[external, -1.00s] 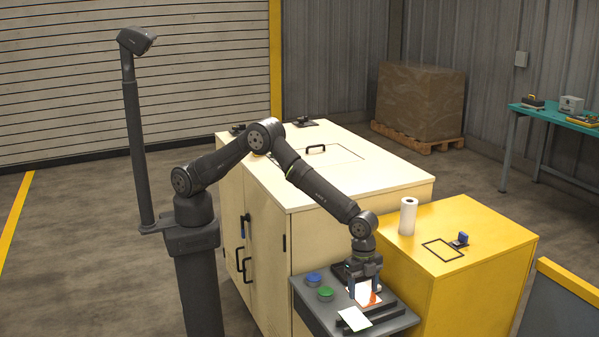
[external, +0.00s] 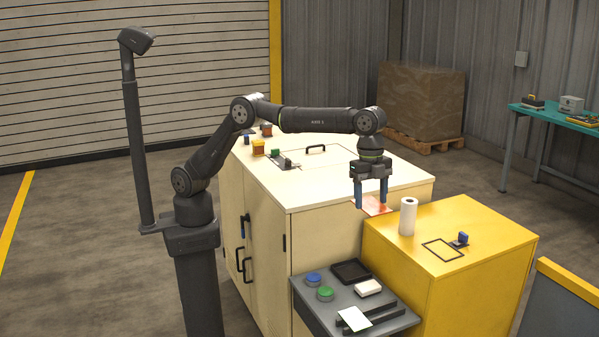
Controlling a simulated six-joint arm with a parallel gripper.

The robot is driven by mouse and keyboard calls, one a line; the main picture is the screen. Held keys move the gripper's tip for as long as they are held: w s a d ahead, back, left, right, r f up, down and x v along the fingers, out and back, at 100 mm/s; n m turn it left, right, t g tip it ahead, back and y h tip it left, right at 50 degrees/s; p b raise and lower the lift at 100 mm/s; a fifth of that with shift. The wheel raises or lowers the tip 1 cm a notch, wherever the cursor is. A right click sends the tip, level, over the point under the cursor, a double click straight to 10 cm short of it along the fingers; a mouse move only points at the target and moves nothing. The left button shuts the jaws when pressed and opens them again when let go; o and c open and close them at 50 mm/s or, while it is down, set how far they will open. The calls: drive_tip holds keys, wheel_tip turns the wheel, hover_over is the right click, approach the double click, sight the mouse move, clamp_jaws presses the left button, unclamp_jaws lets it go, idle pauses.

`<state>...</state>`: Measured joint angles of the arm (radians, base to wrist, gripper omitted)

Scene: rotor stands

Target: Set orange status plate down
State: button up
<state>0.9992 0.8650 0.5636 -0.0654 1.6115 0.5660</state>
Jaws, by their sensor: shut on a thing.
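The orange status plate (external: 377,205) is a thin flat plate, held roughly level in the air. My gripper (external: 371,204) points down with its blue fingers shut on the plate, which partly hides behind them. It hangs near the corner between the cream cabinet (external: 340,240) and the yellow cabinet (external: 480,225), above the grey shelf. A black square outline (external: 427,251) is marked on the yellow top, to the right of the plate, and its inside is bare.
A white paper roll (external: 408,217) stands on the yellow top, between my gripper and the outline. A small blue object (external: 460,240) sits right of the outline. The grey shelf (external: 335,300) holds a black tray (external: 351,271), a white block (external: 368,287) and buttons.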

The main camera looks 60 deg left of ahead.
drive_tip(key=w+a+n, duration=0.5)
drive_tip(key=w+a, duration=0.4)
drive_tip(key=a, duration=0.6)
drive_tip(key=w+a+r+n+t+y, duration=0.1)
drive_tip(key=w+a+n, duration=0.3)
drive_tip(key=w+a, duration=0.8)
drive_tip(key=w+a+n, duration=0.5)
drive_tip(key=w+a, duration=0.2)
drive_tip(key=a, duration=1)
drive_tip(key=n+y, duration=0.1)
drive_tip(key=n, duration=1.2)
hover_over(286, 144)
wheel_tip(286, 144, down, 12)
drive_tip(key=shift+d, duration=0.15)
drive_tip(key=shift+a+f, duration=0.3)
drive_tip(key=shift+a, duration=0.05)
drive_tip(key=shift+f, duration=1.85)
